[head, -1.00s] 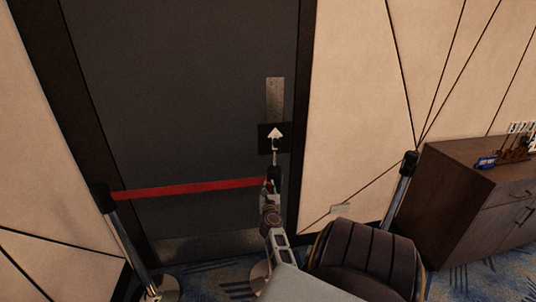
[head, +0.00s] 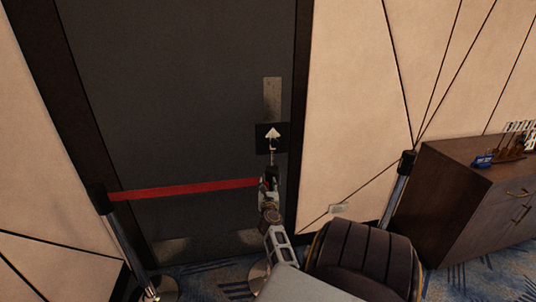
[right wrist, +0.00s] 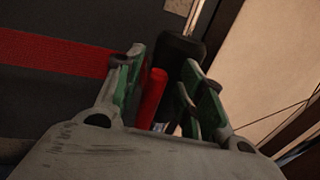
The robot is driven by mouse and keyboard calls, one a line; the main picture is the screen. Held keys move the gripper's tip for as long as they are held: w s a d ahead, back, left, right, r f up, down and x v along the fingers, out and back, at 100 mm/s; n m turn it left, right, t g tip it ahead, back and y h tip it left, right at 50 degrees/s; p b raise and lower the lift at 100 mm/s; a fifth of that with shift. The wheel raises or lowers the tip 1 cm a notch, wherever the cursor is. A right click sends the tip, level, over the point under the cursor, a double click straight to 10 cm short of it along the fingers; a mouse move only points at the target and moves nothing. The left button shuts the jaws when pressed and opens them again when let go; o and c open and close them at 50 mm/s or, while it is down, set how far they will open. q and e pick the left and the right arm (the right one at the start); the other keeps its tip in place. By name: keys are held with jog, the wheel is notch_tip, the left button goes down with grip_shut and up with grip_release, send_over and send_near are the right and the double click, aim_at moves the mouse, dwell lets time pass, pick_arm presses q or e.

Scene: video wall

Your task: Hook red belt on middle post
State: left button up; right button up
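The red belt (head: 185,189) stretches level from the black top of the left post (head: 100,200) to my right gripper (head: 268,182). In the right wrist view, the red belt (right wrist: 50,57) runs in from the left behind one finger. Its upright red end (right wrist: 153,97) shows between the green-padded fingers, nearer the left one, with a gap to the right one. The black head of the middle post (right wrist: 183,50) stands just beyond the fingertips. I cannot tell whether belt end and post touch. In the head view my arm hides most of this post. My left gripper is out of view.
A dark door (head: 180,110) with a metal plate is behind the belt. A third post (head: 398,190) stands at right, beside a brown cabinet (head: 460,200) with small items on top. A dark rounded padded object (head: 362,258) is near my arm. Patterned carpet covers the floor.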

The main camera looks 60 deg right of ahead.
jog(key=shift+s+r, duration=0.1)
jog(key=shift+r, duration=4.2)
jog(key=shift+n, duration=0.3)
